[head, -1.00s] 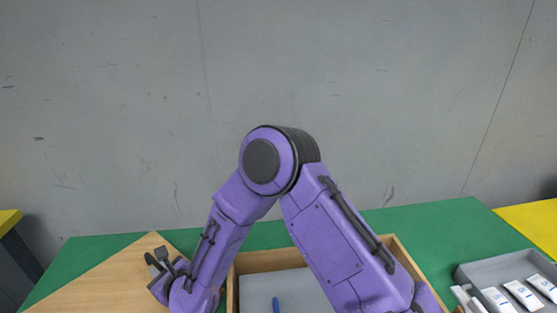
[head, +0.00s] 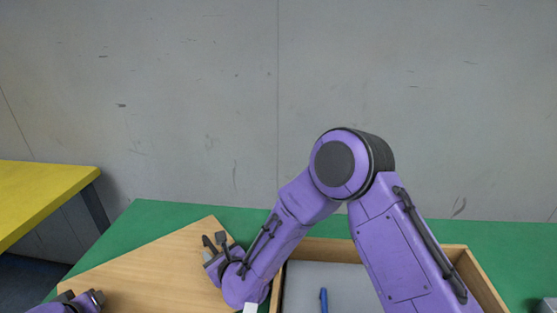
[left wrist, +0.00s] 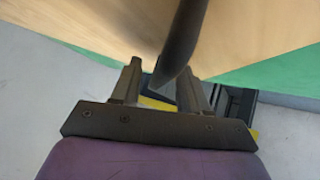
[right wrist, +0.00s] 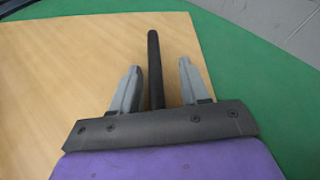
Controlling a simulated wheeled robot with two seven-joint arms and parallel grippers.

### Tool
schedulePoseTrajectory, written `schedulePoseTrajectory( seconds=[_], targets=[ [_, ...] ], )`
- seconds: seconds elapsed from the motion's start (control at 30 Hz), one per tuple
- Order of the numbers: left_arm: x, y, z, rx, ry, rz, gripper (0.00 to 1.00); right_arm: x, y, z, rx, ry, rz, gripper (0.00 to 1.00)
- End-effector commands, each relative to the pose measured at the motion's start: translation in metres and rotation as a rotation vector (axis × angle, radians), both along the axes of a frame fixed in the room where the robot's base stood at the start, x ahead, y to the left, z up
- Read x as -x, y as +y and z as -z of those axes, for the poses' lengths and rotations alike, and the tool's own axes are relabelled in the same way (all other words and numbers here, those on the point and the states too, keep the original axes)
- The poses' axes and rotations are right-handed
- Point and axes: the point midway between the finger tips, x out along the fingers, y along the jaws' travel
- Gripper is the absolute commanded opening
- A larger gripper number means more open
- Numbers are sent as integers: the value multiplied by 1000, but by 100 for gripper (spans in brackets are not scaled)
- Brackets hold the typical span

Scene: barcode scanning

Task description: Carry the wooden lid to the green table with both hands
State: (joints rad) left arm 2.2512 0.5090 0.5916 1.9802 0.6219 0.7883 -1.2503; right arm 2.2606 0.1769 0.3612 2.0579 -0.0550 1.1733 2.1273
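The wooden lid (head: 150,262) is a flat light-brown board over the green table (head: 150,220), on the left in the head view. My right gripper (head: 213,243) is at the lid's right part; in the right wrist view its fingers (right wrist: 157,90) are open, with a dark bar (right wrist: 155,65) between them and gaps on both sides. My left gripper (head: 92,298) is at the lid's lower-left edge; in the left wrist view its fingers (left wrist: 166,85) stand apart, with a dark curved bar (left wrist: 182,45) between them. I cannot tell whether the bars are the lid's handles.
A wooden-walled box (head: 350,247) with a grey bottom and a blue pen (head: 323,300) stands right of the lid, partly behind my right arm. A yellow table (head: 45,190) is at the left. A grey container (head: 548,306) shows at the right edge.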

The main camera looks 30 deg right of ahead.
Motion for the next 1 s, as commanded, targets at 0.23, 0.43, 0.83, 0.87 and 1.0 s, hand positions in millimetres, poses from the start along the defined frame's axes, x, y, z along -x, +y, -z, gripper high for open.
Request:
schedulePoseTrajectory(
  seconds=[0.23,0.43,0.83,0.87,1.0],
  targets=[
    [2,-2,-2,1,1,6,44,0,2,-1,-2,-1,-4,45],
    [26,0,-28,1,-5,8,44,0,2,-2,-3,-2,-5,45],
    [85,6,-82,1,-2,4,44,0,3,-1,-3,-2,-5,45],
    [86,6,-83,1,-1,3,44,0,3,-2,-3,-3,-5,45],
    [88,6,-85,1,-1,3,44,-1,2,-17,-6,-5,-3,45]
  ],
)
